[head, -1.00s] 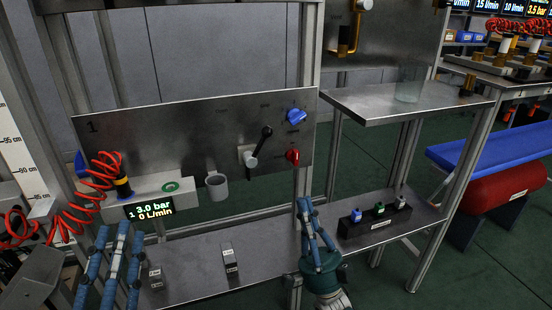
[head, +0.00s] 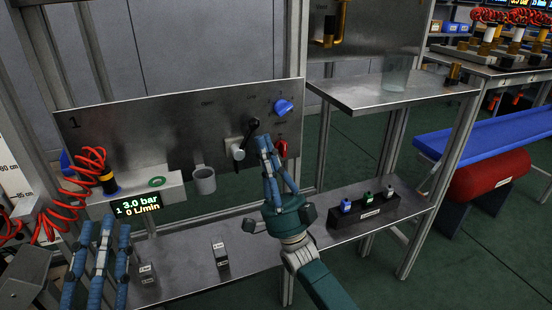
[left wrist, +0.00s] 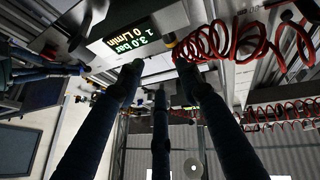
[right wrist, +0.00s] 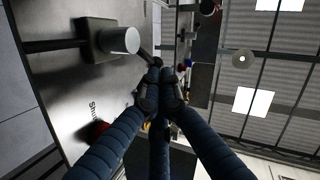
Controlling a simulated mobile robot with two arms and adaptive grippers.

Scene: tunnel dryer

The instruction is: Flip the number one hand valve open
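The panel marked 1 (head: 140,130) carries a hand valve with a pale body (head: 236,148) and a black lever (head: 250,131) slanting up to the right. In the right wrist view the valve's pale round end (right wrist: 120,40) and its lever (right wrist: 45,45) are close by. My right gripper (head: 267,141) is just right of and below the lever, in front of the panel. Its fingertips (right wrist: 160,88) are together with nothing seen between them; contact with the valve cannot be told. My left gripper (head: 103,222) is at the lower left, fingers apart and empty (left wrist: 158,75).
A blue knob (head: 283,106) and a red knob (head: 281,149) flank the right gripper on the panel. A bench (head: 185,255) lies below.

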